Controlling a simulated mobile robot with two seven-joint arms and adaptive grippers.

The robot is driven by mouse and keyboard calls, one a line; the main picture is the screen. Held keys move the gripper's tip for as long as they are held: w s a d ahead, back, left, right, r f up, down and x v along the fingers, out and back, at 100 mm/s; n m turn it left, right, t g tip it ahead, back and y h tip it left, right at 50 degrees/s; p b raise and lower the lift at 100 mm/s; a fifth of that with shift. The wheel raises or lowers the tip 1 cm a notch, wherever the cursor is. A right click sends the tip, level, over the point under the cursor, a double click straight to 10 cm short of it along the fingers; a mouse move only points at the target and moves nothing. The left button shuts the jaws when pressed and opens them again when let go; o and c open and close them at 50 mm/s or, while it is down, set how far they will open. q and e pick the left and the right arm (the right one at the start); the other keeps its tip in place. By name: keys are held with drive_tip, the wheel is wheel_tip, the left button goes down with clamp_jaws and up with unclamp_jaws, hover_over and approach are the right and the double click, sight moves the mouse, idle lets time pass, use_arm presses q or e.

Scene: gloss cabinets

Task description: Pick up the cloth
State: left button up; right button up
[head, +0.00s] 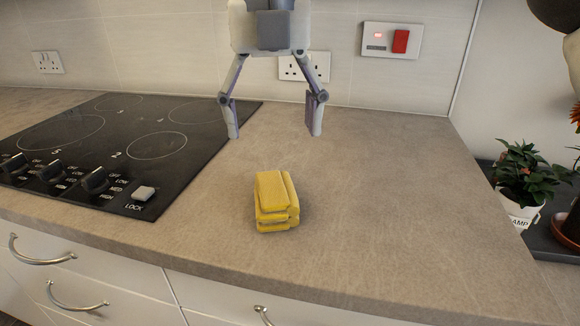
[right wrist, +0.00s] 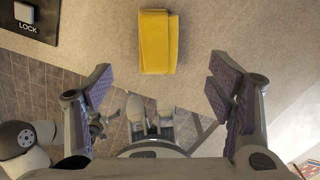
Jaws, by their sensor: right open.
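The yellow folded cloth (head: 275,200) lies on the countertop near its front edge, right of the hob. It also shows in the right wrist view (right wrist: 158,42), at the top middle, ahead of the gap between the fingers. My right gripper (head: 273,128) is open and empty, its fingers wide apart. In the head view it hangs above the counter and appears beyond the cloth. The same gripper (right wrist: 160,92) frames the lower half of the wrist view and does not touch the cloth. My left gripper is not identifiable in either view.
The black hob (head: 120,140) with its knobs lies left of the cloth on the countertop (head: 400,210). The counter right of the cloth is clear. Drawer handles (head: 75,300) stick out below the front edge. A potted plant (head: 525,180) stands at the far right. Sockets are on the back wall.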

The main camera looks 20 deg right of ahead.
sight(275, 188)
drive_tip(key=f+b, duration=0.1)
drive_tip(key=f, duration=1)
drive_tip(key=shift+s+a+f+b, duration=0.15)
drive_tip(key=shift+s+f+b, duration=0.05)
drive_tip(key=shift+b, duration=0.15)
use_arm(q)
drive_tip(key=shift+s+f+g, duration=0.3)
drive_tip(key=shift+s+f, duration=0.55)
drive_tip(key=shift+f, duration=0.1)
use_arm(e)
drive_tip(key=c, duration=1.2)
